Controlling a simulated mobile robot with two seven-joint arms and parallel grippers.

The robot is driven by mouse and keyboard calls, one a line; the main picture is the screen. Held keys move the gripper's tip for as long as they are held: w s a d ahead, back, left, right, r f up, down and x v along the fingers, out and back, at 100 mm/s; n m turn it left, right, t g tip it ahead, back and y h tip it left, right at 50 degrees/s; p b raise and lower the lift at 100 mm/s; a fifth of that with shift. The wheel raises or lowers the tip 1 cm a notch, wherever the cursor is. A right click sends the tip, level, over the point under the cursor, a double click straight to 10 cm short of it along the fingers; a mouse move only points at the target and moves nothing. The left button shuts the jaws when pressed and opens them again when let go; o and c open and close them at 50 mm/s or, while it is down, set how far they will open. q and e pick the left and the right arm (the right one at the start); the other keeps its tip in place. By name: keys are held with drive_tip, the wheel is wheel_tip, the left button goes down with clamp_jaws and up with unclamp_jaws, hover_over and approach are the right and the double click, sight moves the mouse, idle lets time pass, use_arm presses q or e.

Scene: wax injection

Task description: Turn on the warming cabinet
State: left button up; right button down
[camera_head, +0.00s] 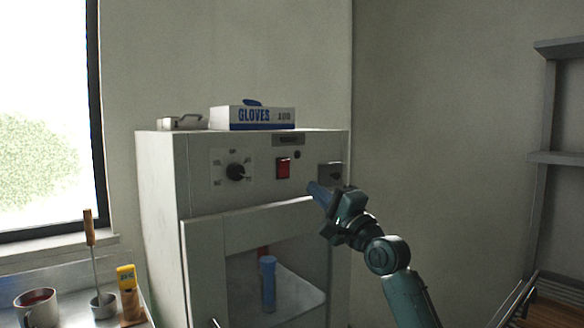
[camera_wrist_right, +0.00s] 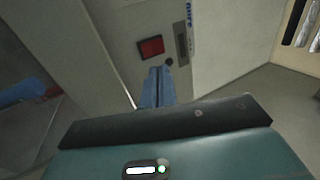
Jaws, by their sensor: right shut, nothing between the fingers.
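The warming cabinet (camera_head: 160,190) is a pale box against the wall. Its front panel has a black dial (camera_head: 236,172), a red rocker switch (camera_head: 283,169) and a small dark round spot to the right of the switch. In the right wrist view the red switch (camera_wrist_right: 151,47) sits a little above and left of my fingertips. My right gripper (camera_head: 318,190) is shut and empty, to the right of and slightly below the switch in the head view. It also shows in the wrist view (camera_wrist_right: 157,72). Whether it touches the panel cannot be told. My left gripper is not in view.
The cabinet door (camera_head: 205,270) has a window with a blue tube (camera_head: 268,283) behind it. A glove box (camera_head: 252,118) lies on top. A metal shelf (camera_head: 555,157) is at right.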

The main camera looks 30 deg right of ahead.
sight(285, 162)
drive_tip(key=p+x, duration=0.1)
drive_tip(key=x, duration=0.7)
drive_tip(key=shift+w+r, duration=0.1)
drive_tip(key=shift+w, duration=0.05)
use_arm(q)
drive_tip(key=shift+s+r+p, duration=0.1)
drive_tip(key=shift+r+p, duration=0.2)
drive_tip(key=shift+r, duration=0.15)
use_arm(e)
drive_tip(key=shift+w+a+r, duration=0.1)
drive_tip(key=shift+w+r, duration=0.1)
drive_tip(key=shift+w, duration=0.45)
drive_tip(key=shift+w+r+p, duration=0.15)
drive_tip(key=shift+r+p, duration=0.1)
drive_tip(key=shift+p, duration=0.05)
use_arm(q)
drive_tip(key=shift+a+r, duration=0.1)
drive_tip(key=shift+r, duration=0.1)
use_arm(e)
drive_tip(key=shift+f, duration=0.1)
